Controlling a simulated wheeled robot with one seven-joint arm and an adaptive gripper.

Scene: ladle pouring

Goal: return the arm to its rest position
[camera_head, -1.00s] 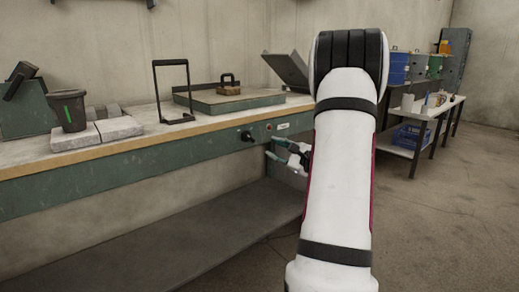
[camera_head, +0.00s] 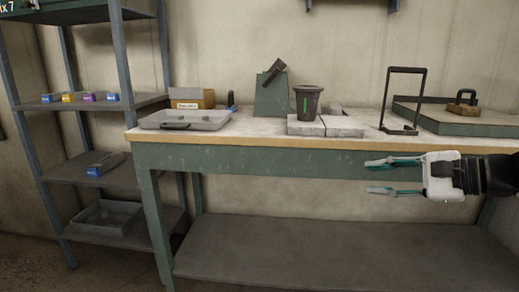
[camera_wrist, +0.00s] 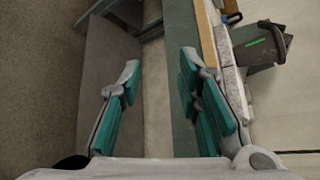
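My gripper (camera_head: 388,176) is at the right of the head view, in front of the workbench's green front edge and below its top. It points left. Its two teal fingers are spread apart with nothing between them. In the wrist view the open fingers (camera_wrist: 158,82) frame the bench's lower shelf and front rail. The dark cup with a green stripe (camera_head: 307,102) stands upright on pale blocks on the bench, and it also shows tilted by the camera angle in the wrist view (camera_wrist: 258,44). My gripper is apart from it.
A metal shelf rack (camera_head: 62,107) stands at the left. The lower bench shelf (camera_head: 330,255) looks bare.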

